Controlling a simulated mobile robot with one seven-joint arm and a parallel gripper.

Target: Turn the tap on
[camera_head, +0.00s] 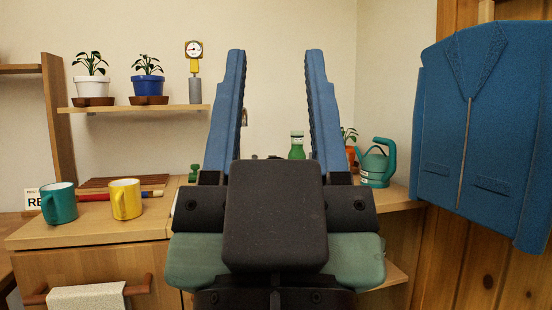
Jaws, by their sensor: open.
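My gripper (275,54) fills the middle of the head view, its two blue fingers pointing up and spread wide apart. Nothing is held between them; the cream wall shows through the gap. No tap can be clearly made out. A small metallic piece (245,117) shows just right of the left finger, partly hidden by it; I cannot tell whether it belongs to the tap. The dark palm and wrist hide much of the counter behind, where only low dark shapes show.
Teal mug (58,204) and yellow mug (125,200) stand on the wooden counter (85,235) at left. A shelf (135,109) above holds potted plants and a gauge. A green bottle (297,148) and watering can (376,165) stand behind. A blue jacket (480,130) hangs at right.

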